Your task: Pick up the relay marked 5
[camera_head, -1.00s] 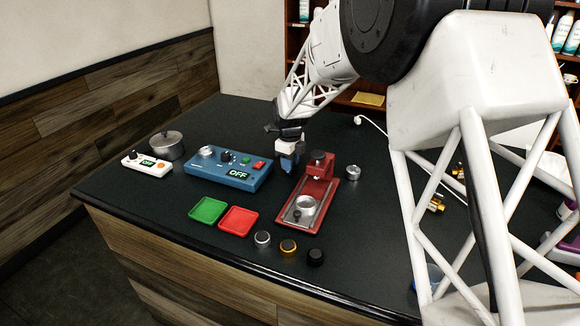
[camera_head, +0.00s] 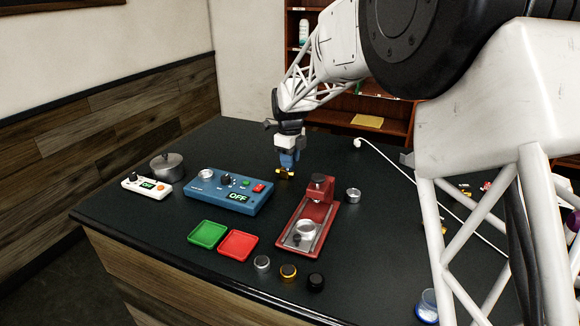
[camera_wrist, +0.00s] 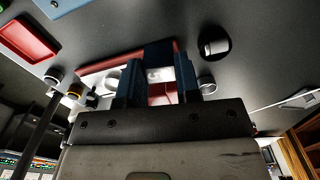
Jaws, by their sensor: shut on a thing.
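My gripper (camera_head: 287,163) is above the dark counter, behind the red press and to the right of the blue control box. Its blue fingers are shut on a small relay, whose gold-yellow part (camera_head: 285,174) shows at the fingertips in the head view. In the wrist view my gripper's fingers (camera_wrist: 157,80) stand on both sides of a pale face with a faint mark (camera_wrist: 155,75). I cannot read the number on it. The fingers hide most of the relay.
The blue control box (camera_head: 215,185) reads OFF. The red press (camera_head: 321,210) stands nearby. Green (camera_head: 207,234) and red (camera_head: 238,245) trays and several knobs lie in front. A pot (camera_head: 167,167) stands left. More small gold parts (camera_head: 463,188) lie at right, partly behind my arm.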

